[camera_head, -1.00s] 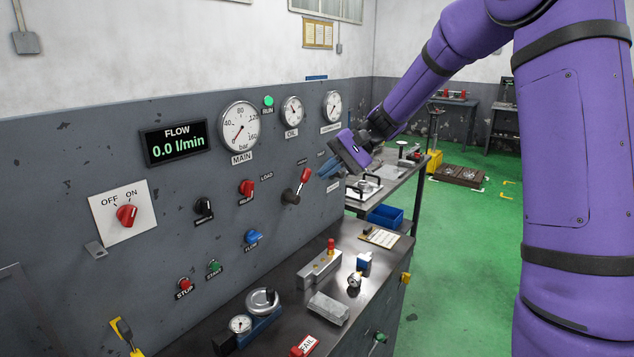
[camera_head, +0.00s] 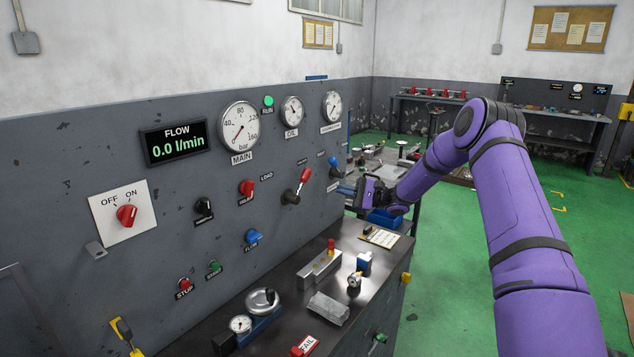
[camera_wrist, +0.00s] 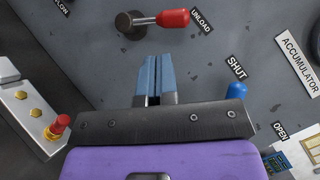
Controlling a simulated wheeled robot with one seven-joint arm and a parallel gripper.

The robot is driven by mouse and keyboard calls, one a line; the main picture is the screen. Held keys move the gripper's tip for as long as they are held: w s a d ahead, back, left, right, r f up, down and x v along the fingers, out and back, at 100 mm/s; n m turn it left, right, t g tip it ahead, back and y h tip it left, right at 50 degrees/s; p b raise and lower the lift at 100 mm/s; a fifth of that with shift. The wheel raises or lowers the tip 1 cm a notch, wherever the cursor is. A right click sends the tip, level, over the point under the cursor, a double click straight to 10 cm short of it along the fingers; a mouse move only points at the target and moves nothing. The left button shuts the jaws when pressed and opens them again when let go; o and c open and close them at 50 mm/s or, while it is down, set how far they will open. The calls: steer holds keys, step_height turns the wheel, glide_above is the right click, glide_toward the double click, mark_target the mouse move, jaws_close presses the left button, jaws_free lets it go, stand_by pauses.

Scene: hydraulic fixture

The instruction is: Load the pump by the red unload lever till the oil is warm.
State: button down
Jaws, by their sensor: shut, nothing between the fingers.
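The red unload lever (camera_head: 304,176) sits on the grey panel in the head view, its knob up and right of its dark hub. The wrist view shows its red knob (camera_wrist: 173,18) beside the UNLOAD label. My gripper (camera_head: 344,189) is right of and below the lever, apart from it. Its blue fingers (camera_wrist: 154,60) are shut with nothing between them and point toward the panel below the lever. The oil gauge (camera_head: 292,111) is at the panel top; its reading is too small to tell. The main gauge (camera_head: 238,125) has its needle low. The flow display (camera_head: 176,143) reads 0.0 l/min.
A blue handle (camera_head: 335,173) is close to my gripper, between SHUT and OPEN labels in the wrist view. The green RUN lamp (camera_head: 268,102) looks lit. The bench (camera_head: 285,312) below carries several parts. A red-topped block (camera_head: 320,265) stands on it. Open floor lies right.

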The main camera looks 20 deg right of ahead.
steer(key=w+d+f+m+t, duration=0.2)
steer(key=d+f+t, duration=0.1)
steer(key=d+f, duration=0.1)
steer(key=shift+d, duration=0.15)
steer(key=s+r+x, duration=0.2)
steer(key=x, duration=1)
steer(key=shift+a, duration=0.6)
steer(key=shift+r, duration=0.1)
